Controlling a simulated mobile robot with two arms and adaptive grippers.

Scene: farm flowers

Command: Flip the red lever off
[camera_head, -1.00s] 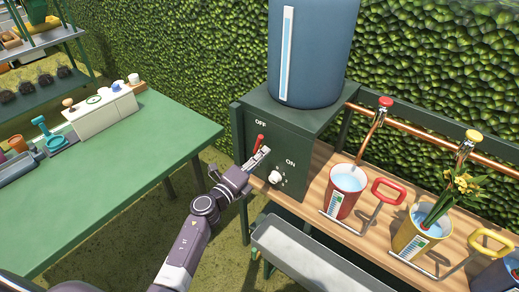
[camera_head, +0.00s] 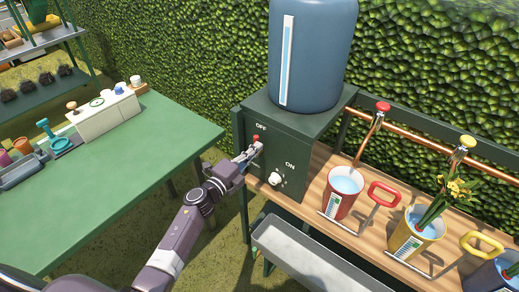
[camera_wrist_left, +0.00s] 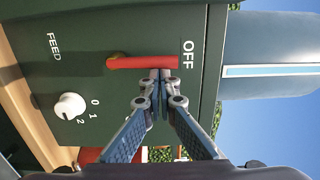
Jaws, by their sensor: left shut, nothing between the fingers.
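The red lever (camera_head: 257,138) is on the front of the dark green control box (camera_head: 300,165), just below the word OFF. In the left wrist view, where the picture is turned sideways, the lever (camera_wrist_left: 143,62) runs from its pivot toward OFF. My left gripper (camera_head: 255,149) is shut and empty, with its arm coming from the lower left. In the wrist view its closed fingertips (camera_wrist_left: 161,73) are right beside the lever's side, near its OFF end, and seem to touch it. In the head view the gripper hides the lower lever. My right gripper is not in view.
A blue tank (camera_head: 325,60) stands on top. A red bucket (camera_head: 342,190) and a yellow bucket (camera_head: 415,235) stand on the wooden bench to the right. A green table (camera_head: 110,190) is at left.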

